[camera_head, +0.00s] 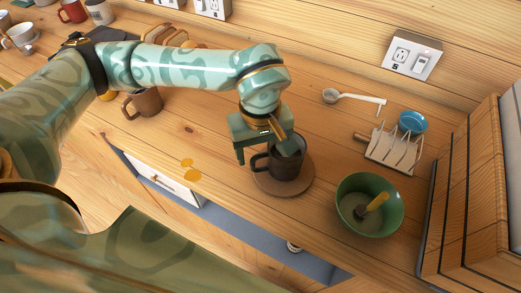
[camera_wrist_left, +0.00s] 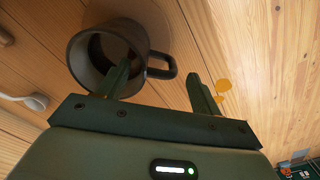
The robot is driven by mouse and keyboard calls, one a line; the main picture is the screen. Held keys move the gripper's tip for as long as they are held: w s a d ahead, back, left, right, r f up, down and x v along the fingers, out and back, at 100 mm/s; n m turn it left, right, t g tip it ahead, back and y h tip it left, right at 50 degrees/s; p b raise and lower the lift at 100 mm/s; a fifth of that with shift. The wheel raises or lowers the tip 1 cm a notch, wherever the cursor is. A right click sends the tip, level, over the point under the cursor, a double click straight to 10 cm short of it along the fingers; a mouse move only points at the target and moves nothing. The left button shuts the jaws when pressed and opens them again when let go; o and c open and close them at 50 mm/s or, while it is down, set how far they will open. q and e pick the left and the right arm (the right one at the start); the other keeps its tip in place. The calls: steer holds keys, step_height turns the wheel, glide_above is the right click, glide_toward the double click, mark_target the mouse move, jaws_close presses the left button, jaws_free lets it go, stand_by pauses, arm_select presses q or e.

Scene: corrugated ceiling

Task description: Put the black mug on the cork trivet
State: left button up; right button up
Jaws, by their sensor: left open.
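The black mug (camera_head: 285,162) stands upright on the round cork trivet (camera_head: 283,190), whose rim shows around the mug's base. My left gripper (camera_head: 265,152) is open at the mug, reaching down from above. In the left wrist view the mug (camera_wrist_left: 83,62) shows its open mouth, with its handle towards the right. My left gripper (camera_wrist_left: 158,72) has one finger over the mug's rim and the other beyond the handle. The picture does not settle whether either finger touches the mug. My right gripper is out of view.
A green bowl (camera_head: 358,212) with a yellow-handled tool stands right of the trivet. Behind it are a white rack (camera_head: 393,150), a blue bowl (camera_head: 412,122) and a white ladle (camera_head: 352,98). A brown mug (camera_head: 147,103) stands left, beneath my arm.

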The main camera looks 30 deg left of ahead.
arm_select(q)
step_height(320, 180, up, 11)
steer(key=p, duration=0.1)
stand_by(0.6)
